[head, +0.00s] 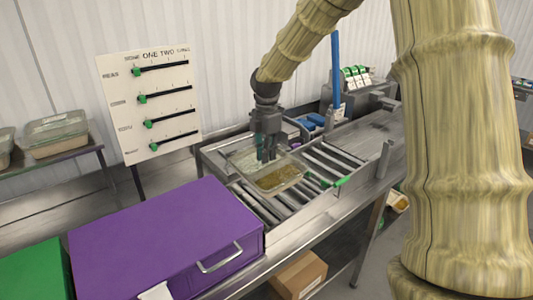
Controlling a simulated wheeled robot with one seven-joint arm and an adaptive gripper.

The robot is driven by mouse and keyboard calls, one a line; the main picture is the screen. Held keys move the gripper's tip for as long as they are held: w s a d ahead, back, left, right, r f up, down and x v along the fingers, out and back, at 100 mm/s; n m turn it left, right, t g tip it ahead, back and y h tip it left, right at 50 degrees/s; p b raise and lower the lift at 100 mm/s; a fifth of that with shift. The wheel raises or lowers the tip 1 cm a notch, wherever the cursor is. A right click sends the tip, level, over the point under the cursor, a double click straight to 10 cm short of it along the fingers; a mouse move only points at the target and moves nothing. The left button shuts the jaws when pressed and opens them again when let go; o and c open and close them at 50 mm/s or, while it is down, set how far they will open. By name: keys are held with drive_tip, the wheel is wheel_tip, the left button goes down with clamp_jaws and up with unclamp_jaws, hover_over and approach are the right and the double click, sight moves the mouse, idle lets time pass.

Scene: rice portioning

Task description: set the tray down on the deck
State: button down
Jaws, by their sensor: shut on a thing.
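A clear tray (279,181) with a brownish-yellow layer of food in it is over the roller deck (320,158), towards its left end. My gripper (266,156) points down at the tray's far-left part and is shut on it. The gripper hides the exact place of the hold. The tray looks roughly level, low over the rollers. I cannot tell whether its underside touches them.
A purple box (165,240) with a handle stands in front of the deck. A green lever (330,182) sticks out at the deck's side. A slider board (151,100) stands behind left. Lidded containers (55,134) sit on a left shelf. The deck's rollers to the right are bare.

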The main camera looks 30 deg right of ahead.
drive_tip(key=shift+r+p, duration=1.45)
drive_tip(key=shift+p, duration=0.2)
drive_tip(key=shift+f, duration=0.1)
